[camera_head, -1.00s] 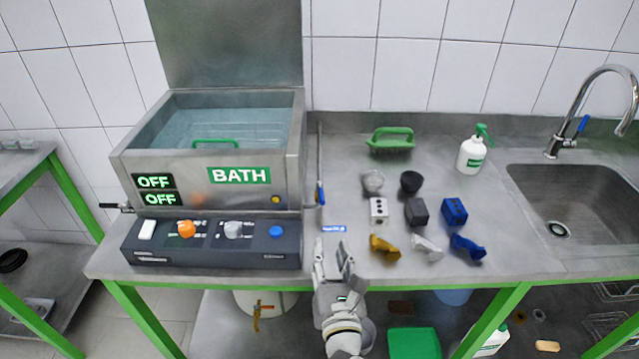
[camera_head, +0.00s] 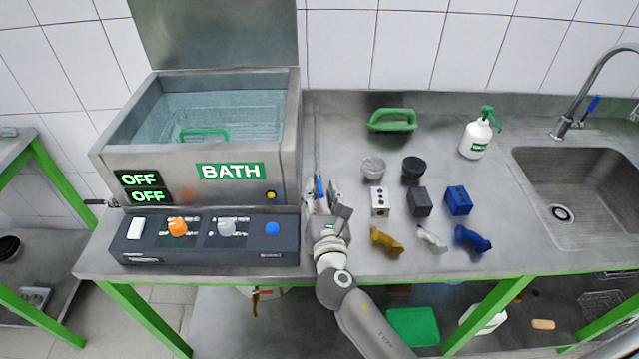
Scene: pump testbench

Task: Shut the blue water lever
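The blue water lever (camera_head: 319,188) sits on a thin upright pipe (camera_head: 316,140) at the right side of the steel bath. It points roughly upright. My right gripper (camera_head: 327,197) reaches up from the front edge of the counter. Its fingers are apart, and the lever shows at the gap between their tips, closer to the left finger. I cannot tell whether a finger touches it. The gripper hides the lower part of the lever and the counter under it. My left gripper is not in view.
The bath (camera_head: 200,172) and its dark control panel (camera_head: 210,248) stand close on the left. Several blocks, cups and coloured pieces, such as the yellow piece (camera_head: 385,241), lie to the right. A sink (camera_head: 580,190) is at far right.

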